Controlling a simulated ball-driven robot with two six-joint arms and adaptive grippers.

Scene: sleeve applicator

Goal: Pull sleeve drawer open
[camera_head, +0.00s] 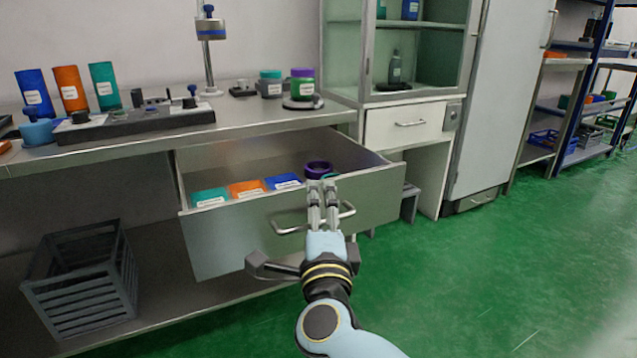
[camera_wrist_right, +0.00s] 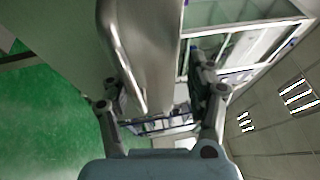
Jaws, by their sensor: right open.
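The metal sleeve drawer (camera_head: 232,241) stands pulled out from under the steel bench, so its inside shows. Its bar handle (camera_head: 289,230) is on the front face; my fingers cover its middle in the head view. My right gripper (camera_head: 322,190) is at the handle, with its fingers pointing up past the front's top edge. In the right wrist view the handle (camera_wrist_right: 120,50) runs close to the left finger of the open gripper (camera_wrist_right: 155,80). I cannot tell whether they touch. My left gripper is not in view.
The drawer holds green (camera_head: 209,197), orange (camera_head: 246,188) and blue (camera_head: 284,181) sleeve packs and a purple ring (camera_head: 318,169). Bottles and an applicator base (camera_head: 135,122) stand on the bench (camera_head: 250,112). A grey crate (camera_head: 80,283) sits below. Green floor at right is clear.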

